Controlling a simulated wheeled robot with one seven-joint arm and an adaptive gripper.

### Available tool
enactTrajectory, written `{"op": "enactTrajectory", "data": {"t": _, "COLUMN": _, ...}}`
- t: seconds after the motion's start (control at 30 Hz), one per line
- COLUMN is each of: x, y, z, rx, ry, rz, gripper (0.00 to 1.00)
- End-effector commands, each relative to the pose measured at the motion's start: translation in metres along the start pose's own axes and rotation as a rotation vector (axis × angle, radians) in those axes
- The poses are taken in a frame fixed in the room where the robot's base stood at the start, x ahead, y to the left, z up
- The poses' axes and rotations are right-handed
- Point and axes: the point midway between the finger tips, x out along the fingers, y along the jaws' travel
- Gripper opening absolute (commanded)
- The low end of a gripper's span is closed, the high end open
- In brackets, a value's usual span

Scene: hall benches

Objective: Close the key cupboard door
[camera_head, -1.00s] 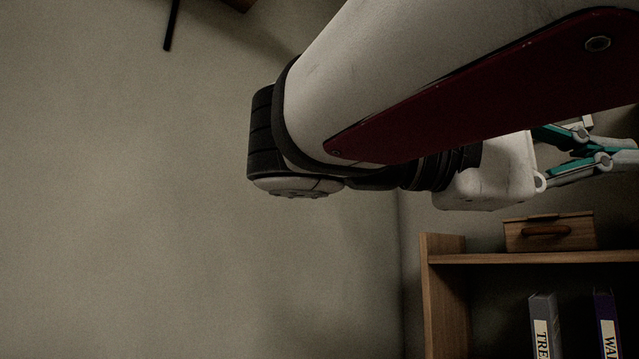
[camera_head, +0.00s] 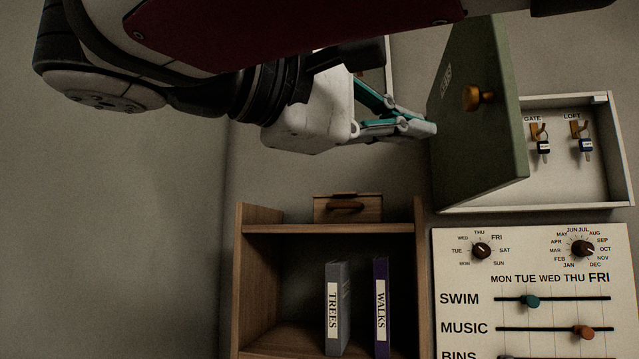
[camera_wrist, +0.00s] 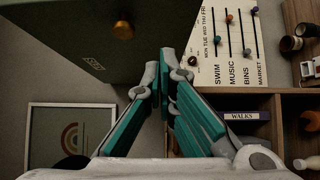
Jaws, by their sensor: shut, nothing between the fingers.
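The key cupboard (camera_head: 529,209) is a white box on the wall at the right of the head view. Its green door (camera_head: 475,135) stands wide open, swung out to the left, with a round orange-brown knob (camera_head: 477,97). Keys on hooks show inside, under the labels GATE and LOFT. My gripper (camera_head: 432,130) is shut and empty, its tips by the door's left edge; I cannot tell if they touch.
A wooden shelf (camera_head: 246,290) with a small wooden box (camera_head: 347,208) on top and two binders stands below the gripper. A white planner board (camera_head: 533,270) with dials and sliders is below the cupboard. A framed picture (camera_wrist: 70,135) hangs at lower left in the wrist view.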

Motion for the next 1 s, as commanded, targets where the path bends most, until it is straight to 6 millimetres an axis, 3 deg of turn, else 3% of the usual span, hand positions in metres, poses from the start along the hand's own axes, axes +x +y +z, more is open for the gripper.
{"op": "enactTrajectory", "data": {"t": 0.2, "x": 0.045, "y": 0.000, "z": 0.002, "rx": 0.001, "ry": -0.007, "rz": 0.000, "gripper": 0.00}}
{"op": "enactTrajectory", "data": {"t": 0.4, "x": 0.065, "y": 0.001, "z": 0.021, "rx": 0.001, "ry": -0.006, "rz": 0.000, "gripper": 0.00}}
{"op": "enactTrajectory", "data": {"t": 1.0, "x": 0.075, "y": 0.000, "z": 0.030, "rx": 0.001, "ry": -0.003, "rz": -0.001, "gripper": 0.00}}
